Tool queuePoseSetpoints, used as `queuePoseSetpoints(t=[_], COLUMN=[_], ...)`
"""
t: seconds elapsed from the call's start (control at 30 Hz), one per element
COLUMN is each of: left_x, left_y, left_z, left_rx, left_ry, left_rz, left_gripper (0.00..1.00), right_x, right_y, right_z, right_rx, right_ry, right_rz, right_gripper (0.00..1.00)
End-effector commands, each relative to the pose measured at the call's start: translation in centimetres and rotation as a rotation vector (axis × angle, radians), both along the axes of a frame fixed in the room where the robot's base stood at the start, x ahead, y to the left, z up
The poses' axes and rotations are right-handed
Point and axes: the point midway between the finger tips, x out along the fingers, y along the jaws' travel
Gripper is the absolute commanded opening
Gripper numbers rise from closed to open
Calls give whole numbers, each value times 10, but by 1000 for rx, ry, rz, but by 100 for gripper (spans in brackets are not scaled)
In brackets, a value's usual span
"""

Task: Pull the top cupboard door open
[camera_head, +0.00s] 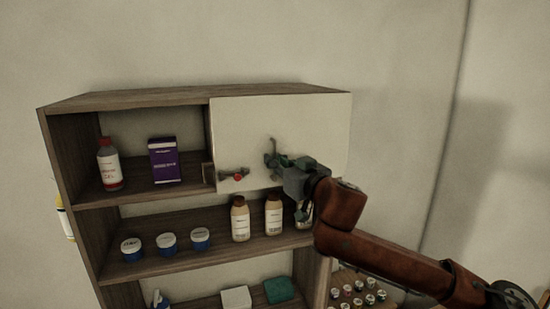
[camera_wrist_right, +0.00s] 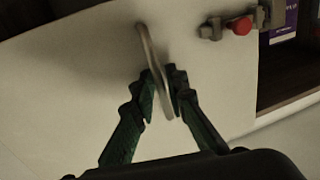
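The white top cupboard door (camera_head: 235,125) covers the right part of the top shelf. It looks closed or almost closed; I cannot tell if there is a slight gap. A latch with a red knob (camera_head: 236,176) sits at its lower left edge, and it also shows in the right wrist view (camera_wrist_right: 240,25). A curved metal handle (camera_wrist_right: 151,55) stands out from the door. My right gripper (camera_head: 283,163) is at the handle, its green fingers (camera_wrist_right: 163,95) closed in on both sides of the handle's bar. My left gripper is out of view.
The open left part of the top shelf holds a white bottle (camera_head: 109,165) and a purple box (camera_head: 164,160). The middle shelf holds blue jars (camera_head: 167,244) and brown-capped bottles (camera_head: 240,219), close below the door and my right arm.

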Motion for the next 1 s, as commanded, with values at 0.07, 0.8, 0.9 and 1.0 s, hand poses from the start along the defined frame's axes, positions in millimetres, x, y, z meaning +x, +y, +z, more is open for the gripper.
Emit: queuePoseSetpoints(t=[0.07, 0.8, 0.9, 1.0], left_x=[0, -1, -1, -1], left_y=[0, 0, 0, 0], left_z=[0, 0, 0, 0], left_rx=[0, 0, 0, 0], left_ry=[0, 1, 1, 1], left_rz=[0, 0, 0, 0], left_gripper=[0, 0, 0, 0], right_x=[1, 0, 0, 0], right_y=[0, 0, 0, 0], right_z=[0, -1, -1, -1], right_rx=[0, -1, -1, -1], right_ry=[0, 0, 0, 0], right_rz=[0, 0, 0, 0], right_gripper=[13, 0, 0, 0])
